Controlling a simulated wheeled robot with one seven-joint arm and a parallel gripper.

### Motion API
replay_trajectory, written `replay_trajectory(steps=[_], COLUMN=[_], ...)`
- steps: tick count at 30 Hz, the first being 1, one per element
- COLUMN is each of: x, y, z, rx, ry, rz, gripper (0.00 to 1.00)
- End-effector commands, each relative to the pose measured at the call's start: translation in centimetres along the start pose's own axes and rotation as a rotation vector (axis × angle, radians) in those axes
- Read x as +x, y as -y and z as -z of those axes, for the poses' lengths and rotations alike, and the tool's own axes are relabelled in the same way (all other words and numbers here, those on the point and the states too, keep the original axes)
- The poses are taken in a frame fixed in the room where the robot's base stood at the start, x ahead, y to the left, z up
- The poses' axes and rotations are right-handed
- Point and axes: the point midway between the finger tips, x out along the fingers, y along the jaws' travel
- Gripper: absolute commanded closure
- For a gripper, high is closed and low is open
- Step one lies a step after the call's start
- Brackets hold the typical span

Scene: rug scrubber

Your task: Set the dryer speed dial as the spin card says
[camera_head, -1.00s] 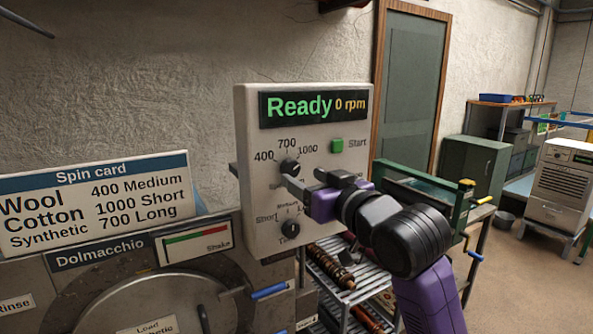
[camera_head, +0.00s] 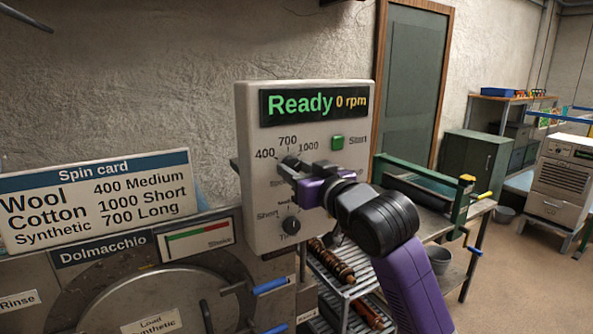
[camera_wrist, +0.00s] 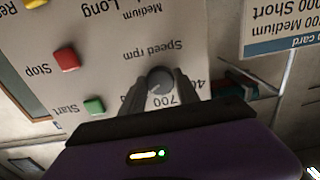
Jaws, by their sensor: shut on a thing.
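The white dryer panel (camera_head: 258,215) has a speed dial (camera_head: 288,161) under the marks 400, 700 and 1000. My purple gripper (camera_head: 294,169) is shut on this dial and hides most of it. In the wrist view, upside down, the fingers (camera_wrist: 160,88) sit on both sides of the round grey speed dial (camera_wrist: 160,78). I cannot tell which mark it points to. The spin card (camera_head: 95,200) at left reads Wool 400 Medium, Cotton 1000 Short, Synthetic 700 Long. The load label (camera_head: 150,324) reads Synthetic. The display (camera_head: 314,104) shows Ready, 0 rpm.
A black time dial (camera_head: 291,225) is just below my gripper. A green Start button (camera_head: 337,142) is up and right of it; the wrist view also shows a red Stop button (camera_wrist: 67,59). A wire rack (camera_head: 345,292) and a green-framed bench stand right of the panel.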

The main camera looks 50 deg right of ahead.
Motion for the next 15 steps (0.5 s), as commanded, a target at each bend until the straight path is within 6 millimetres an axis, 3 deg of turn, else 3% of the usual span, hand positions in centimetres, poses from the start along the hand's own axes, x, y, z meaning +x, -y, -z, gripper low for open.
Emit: replay_trajectory(steps=[8, 15], x=[-0.02, -0.01], y=[-0.04, -0.02], z=[-0.11, -0.28], rx=[-0.032, -0.160], ry=[0.000, 0.001], rz=[-0.001, 0.000], gripper=[1.00, 1.00])
